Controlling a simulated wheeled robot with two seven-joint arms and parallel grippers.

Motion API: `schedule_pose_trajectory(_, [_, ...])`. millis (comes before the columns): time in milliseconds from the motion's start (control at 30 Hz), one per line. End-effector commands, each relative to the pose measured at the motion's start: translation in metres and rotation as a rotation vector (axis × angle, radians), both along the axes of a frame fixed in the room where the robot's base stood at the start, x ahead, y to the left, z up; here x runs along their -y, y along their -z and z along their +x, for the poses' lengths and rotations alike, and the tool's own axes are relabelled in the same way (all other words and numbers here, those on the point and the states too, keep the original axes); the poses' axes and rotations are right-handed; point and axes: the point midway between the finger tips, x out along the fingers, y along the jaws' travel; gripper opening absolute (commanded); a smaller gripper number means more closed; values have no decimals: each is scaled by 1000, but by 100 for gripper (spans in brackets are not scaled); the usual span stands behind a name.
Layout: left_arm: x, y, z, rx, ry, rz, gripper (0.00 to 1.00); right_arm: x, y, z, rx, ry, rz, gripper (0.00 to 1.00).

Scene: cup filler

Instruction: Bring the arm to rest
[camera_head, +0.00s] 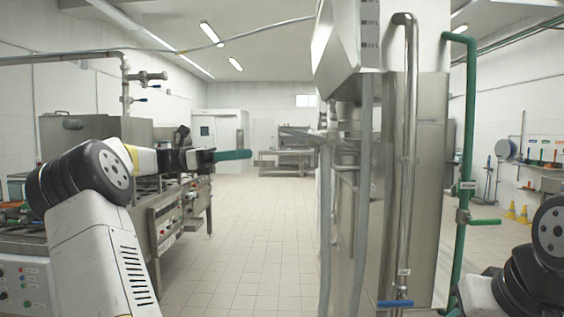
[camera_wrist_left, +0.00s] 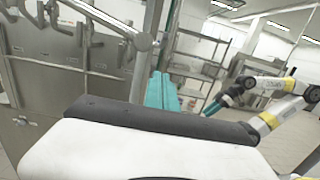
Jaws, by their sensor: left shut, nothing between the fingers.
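My left arm comes in from the left in the head view. Its gripper (camera_head: 233,155) reaches out level over the aisle, with teal fingers shut together and nothing between them. The same teal fingers show upright in the left wrist view (camera_wrist_left: 160,91), apart from anything around them.
A stove line (camera_head: 165,228) with control knobs stands at left, close under my left arm. A tall steel machine (camera_head: 420,200) with pipes stands at centre right. A green pipe (camera_head: 467,150) runs beside it. The tiled aisle floor (camera_head: 258,225) between is clear. A steel table (camera_head: 285,160) stands far back.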

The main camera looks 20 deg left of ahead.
Motion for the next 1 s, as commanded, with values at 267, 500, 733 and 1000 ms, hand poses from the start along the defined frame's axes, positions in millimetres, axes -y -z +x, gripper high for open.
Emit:
schedule_pose_trajectory(267, [29,9,4,5,13,79,0,0,0,0,0,0,0,35])
schedule_pose_trajectory(500, [148,68,-6,112,84,487,0,0,0,0,0,0,0,35])
schedule_pose_trajectory(733, [210,132,-63,379,222,946,0,0,0,0,0,0,0,35])
schedule_pose_trajectory(1000, [212,182,-146,829,459,1383,0,0,0,0,0,0,0,35])
